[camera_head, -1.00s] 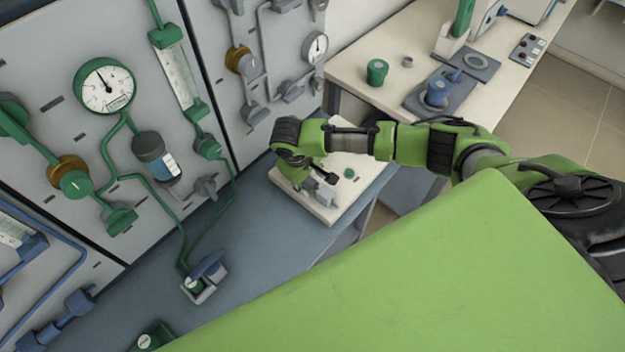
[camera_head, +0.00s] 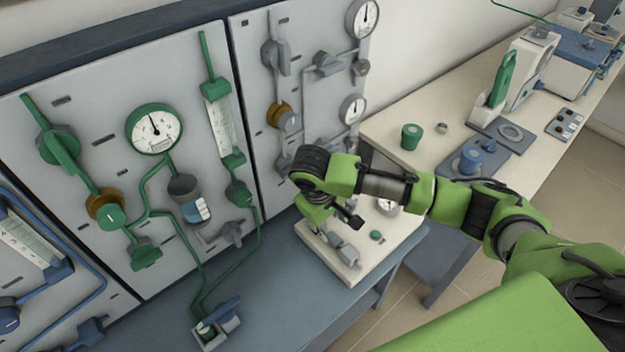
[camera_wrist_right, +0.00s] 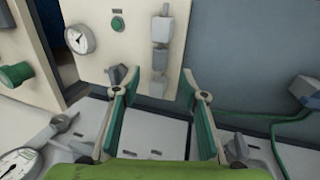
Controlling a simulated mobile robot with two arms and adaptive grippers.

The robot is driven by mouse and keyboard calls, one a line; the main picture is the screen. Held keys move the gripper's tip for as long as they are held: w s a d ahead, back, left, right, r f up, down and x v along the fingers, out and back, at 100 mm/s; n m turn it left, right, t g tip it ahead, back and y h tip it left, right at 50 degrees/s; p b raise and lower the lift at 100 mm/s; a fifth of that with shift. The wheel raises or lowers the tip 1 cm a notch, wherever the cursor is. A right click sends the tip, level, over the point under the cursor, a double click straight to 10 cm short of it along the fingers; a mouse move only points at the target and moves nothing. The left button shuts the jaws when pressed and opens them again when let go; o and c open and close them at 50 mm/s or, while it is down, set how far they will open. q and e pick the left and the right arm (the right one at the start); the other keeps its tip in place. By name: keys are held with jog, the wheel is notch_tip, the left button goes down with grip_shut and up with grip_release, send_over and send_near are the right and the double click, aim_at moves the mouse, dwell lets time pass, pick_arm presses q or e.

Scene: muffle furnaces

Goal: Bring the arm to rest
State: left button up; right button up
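My right arm comes in from the right in the head view. My right gripper (camera_head: 335,218) hangs from its far end over the pale base (camera_head: 384,257) of a small device and partly hides it. In the right wrist view the two fingers of the gripper (camera_wrist_right: 158,84) are apart, with nothing between their pads. A grey fitting (camera_wrist_right: 162,30) on the pale base shows beyond the fingertips; I cannot tell its exact distance. My left gripper is not in view.
A wall panel with a green-rimmed gauge (camera_head: 154,129) and pipes stands at the left. A blue-grey bench (camera_head: 275,295) runs below it. The side table (camera_head: 390,125) carries a green cup (camera_head: 411,136) and a blue device (camera_head: 470,160). Floor shows at the right.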

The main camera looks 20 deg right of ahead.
jog(key=shift+a, duration=0.1)
jog(key=s+a+f+n+t+y, duration=0.1)
jog(key=s+a+y, duration=0.2)
jog(key=s+a, duration=0.35)
jog(key=s+a+f+t+y, duration=0.1)
jog(key=s+a+f+y, duration=0.1)
jog(key=s+a, duration=0.45)
jog(key=s+d+m+h, duration=0.2)
jog(key=s+d+m, duration=0.1)
jog(key=s+d, duration=0.7)
notch_tip(320, 180, down, 29)
jog(key=d+b, duration=0.1)
jog(key=b, duration=0.2)
jog(key=s+d+f+g+b, duration=0.1)
jog(key=s+d+f+g, duration=0.1)
jog(key=s+f, duration=1.5)
jog(key=shift+s+d+f+n+b, duration=0.2)
jog(key=shift+s+d+n+b, duration=0.1)
jog(key=shift+d, duration=0.25)
